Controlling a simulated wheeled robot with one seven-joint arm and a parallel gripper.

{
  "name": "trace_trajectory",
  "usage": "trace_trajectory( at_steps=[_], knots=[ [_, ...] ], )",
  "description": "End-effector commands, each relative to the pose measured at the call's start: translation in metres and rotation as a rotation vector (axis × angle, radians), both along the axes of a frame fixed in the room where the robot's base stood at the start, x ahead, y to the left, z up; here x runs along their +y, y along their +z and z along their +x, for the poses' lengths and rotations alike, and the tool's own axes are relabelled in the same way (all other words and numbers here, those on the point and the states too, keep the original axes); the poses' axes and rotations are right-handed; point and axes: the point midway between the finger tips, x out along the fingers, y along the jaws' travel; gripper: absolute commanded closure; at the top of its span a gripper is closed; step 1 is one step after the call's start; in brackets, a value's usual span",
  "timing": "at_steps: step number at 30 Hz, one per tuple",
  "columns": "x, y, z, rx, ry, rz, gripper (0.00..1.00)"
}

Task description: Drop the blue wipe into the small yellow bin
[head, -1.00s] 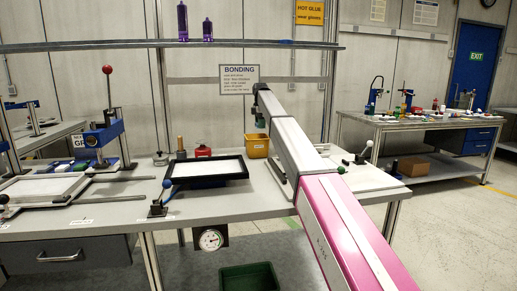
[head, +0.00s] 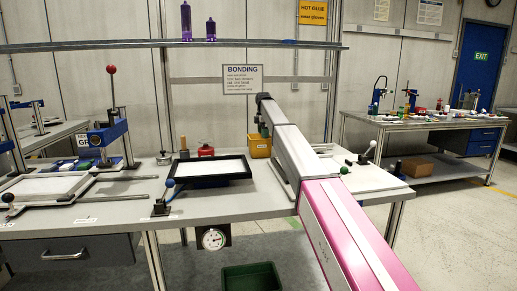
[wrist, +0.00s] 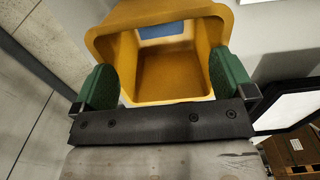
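The small yellow bin (head: 260,141) stands on the bonding bench against the back, beside the red-topped container. In the wrist view the yellow bin (wrist: 170,78) is large, its mouth facing the camera. A flat blue patch (wrist: 165,30) shows inside the bin near its far edge; it looks like the blue wipe, but I cannot tell for sure. My gripper (wrist: 166,80) is open, its green finger pads wide apart at either side of the bin's mouth, with nothing between them. In the head view my forearm hides most of the gripper.
A black-framed tray (head: 208,171) lies left of the bin, with a red container (head: 206,150) behind it. A press with a red knob (head: 111,70) stands at the left. An overhead shelf (head: 120,46) crosses above the bench. A green crate (head: 250,278) sits below.

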Motion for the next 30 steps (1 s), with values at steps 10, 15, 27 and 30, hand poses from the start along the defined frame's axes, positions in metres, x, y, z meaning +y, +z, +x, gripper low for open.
trace_trajectory(
  at_steps=[10,15,27,30],
  knots=[
    [0.000,0.015,0.000,0.000,0.000,0.000,0.00],
    [0.000,0.040,0.001,-0.002,0.000,0.001,0.00],
    [0.000,0.104,0.001,0.000,0.000,0.000,0.00],
    [0.000,0.108,0.000,0.000,0.000,0.000,0.00]
  ],
)
